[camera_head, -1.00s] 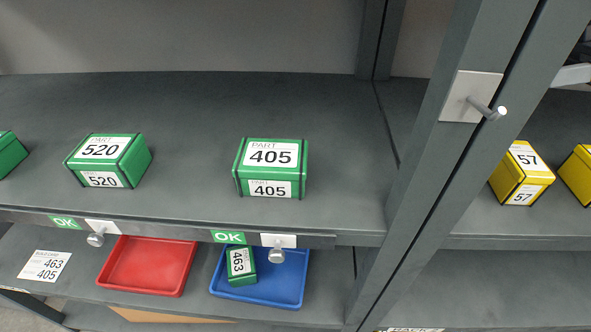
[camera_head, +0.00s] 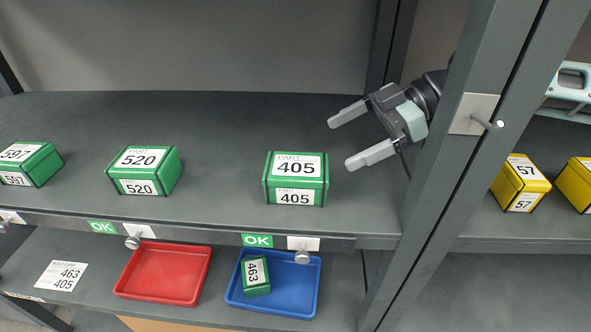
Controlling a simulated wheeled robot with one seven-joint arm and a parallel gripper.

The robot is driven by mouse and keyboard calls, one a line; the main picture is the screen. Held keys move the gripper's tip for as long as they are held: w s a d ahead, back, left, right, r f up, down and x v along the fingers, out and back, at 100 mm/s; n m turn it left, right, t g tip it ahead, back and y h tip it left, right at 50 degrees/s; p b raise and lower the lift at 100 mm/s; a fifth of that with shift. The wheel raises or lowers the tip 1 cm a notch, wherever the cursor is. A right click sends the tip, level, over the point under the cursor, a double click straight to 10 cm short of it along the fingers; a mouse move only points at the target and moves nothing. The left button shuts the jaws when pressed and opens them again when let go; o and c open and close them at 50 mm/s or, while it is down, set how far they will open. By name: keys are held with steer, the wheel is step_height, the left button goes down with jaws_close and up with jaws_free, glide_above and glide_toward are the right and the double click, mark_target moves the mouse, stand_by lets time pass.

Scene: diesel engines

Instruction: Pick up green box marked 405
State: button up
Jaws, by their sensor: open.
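The green box marked 405 (camera_head: 296,179) sits upright on the grey shelf, toward its front edge and right of the middle. It has white labels on its top and front. My gripper (camera_head: 340,138) is open and empty. It reaches in from the right, above and to the right of the 405 box, with its fingers pointing left. It appears apart from the box.
Green boxes marked 520 (camera_head: 144,171) and 597 (camera_head: 30,163) stand left on the same shelf. A grey upright post (camera_head: 455,170) is at right, with yellow boxes (camera_head: 520,183) beyond. Below are a red tray (camera_head: 160,276) and a blue tray (camera_head: 298,292) holding green box 463 (camera_head: 256,275).

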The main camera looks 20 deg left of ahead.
mark_target(299, 165)
steer(key=p+x, duration=0.1)
steer(key=x, duration=0.3)
steer(key=p+x, duration=0.1)
steer(key=x, duration=0.1)
steer(key=p+x, duration=0.2)
steer(key=shift+s+a, duration=0.2)
steer(key=shift+s, duration=0.2)
steer(key=shift+a+f, duration=0.15)
steer(key=shift+f, duration=0.05)
steer(key=c, duration=1.5)
